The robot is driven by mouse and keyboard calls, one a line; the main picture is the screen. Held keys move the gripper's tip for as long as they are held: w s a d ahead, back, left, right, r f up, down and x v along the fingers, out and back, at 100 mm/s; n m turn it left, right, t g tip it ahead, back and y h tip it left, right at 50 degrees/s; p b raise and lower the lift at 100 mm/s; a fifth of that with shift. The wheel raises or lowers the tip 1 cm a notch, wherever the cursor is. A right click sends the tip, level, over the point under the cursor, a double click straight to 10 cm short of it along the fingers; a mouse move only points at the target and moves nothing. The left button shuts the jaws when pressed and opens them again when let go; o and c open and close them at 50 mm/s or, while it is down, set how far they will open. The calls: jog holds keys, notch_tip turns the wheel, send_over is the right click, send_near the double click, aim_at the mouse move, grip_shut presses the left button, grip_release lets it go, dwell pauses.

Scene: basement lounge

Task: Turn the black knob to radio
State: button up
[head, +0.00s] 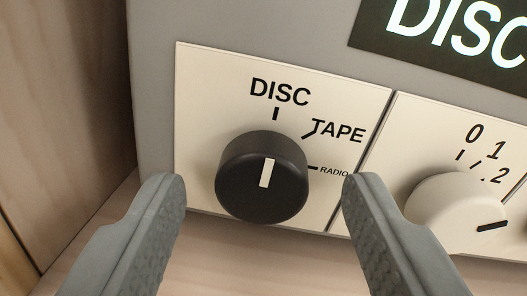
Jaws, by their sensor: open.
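The black knob (262,178) sits on a cream panel (205,105) of a grey unit. Its white pointer line points up toward the DISC mark. Around it are the labels DISC (280,92) at the top, TAPE (338,131) at the upper right and RADIO (334,170) at the right. My gripper (264,182) is open, with one grey finger to the left and one to the right of the knob. Neither finger appears to touch it. The gap in depth between fingertips and knob is hard to judge.
A cream knob (455,212) with a black pointer and number marks stands to the right, close to my right finger. A dark display (455,35) above reads DISC. A wooden wall (65,100) is at the left, and a wooden surface (240,262) lies below.

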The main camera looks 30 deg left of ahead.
jog(key=shift+w+a, duration=0.3)
jog(key=c, duration=1)
jog(key=shift+o, duration=0.2)
